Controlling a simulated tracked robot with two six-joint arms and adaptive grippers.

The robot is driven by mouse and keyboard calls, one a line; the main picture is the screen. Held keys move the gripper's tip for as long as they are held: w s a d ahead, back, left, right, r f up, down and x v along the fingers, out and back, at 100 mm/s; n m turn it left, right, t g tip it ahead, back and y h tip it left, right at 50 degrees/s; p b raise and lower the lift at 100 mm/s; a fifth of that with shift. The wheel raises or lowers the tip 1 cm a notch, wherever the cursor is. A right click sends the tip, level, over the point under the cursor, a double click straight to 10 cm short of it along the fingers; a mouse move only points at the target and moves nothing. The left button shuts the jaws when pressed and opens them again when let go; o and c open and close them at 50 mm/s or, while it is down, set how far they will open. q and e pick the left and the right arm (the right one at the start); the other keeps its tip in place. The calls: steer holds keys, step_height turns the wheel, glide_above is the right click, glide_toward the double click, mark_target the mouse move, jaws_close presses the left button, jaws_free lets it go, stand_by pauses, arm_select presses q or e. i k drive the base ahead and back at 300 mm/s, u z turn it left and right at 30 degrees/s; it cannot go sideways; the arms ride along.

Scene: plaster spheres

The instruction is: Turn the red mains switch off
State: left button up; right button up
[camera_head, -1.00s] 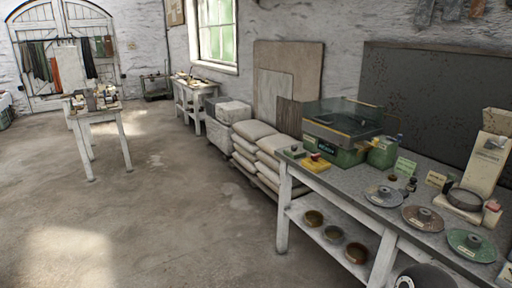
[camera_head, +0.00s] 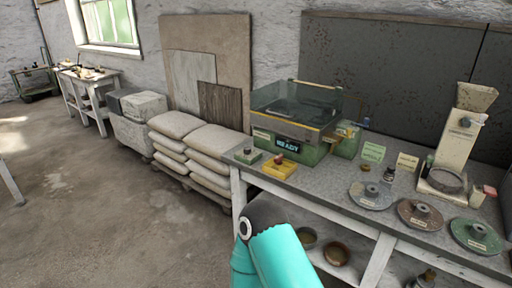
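A yellow box (camera_head: 281,170) with a small red part on top (camera_head: 279,158) sits at the front left of the long bench; it may be the red mains switch, but its position is too small to read. A teal link of one of my arms shows at the bottom, in front of the bench. Neither gripper is in view.
The bench (camera_head: 330,188) carries several round discs, small sign cards and a pale hopper machine (camera_head: 458,140) at right. Bowls stand on its lower shelf. Stacked sacks (camera_head: 190,145) are left of the bench. The floor (camera_head: 100,210) at left is open.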

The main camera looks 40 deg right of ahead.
mark_target(277, 160)
steer(key=z, duration=0.55)
steer(key=i, duration=1.25)
steer(key=z, duration=0.95)
steer(key=k, duration=0.75)
steer(key=z, duration=0.15)
steer(key=i, duration=0.65)
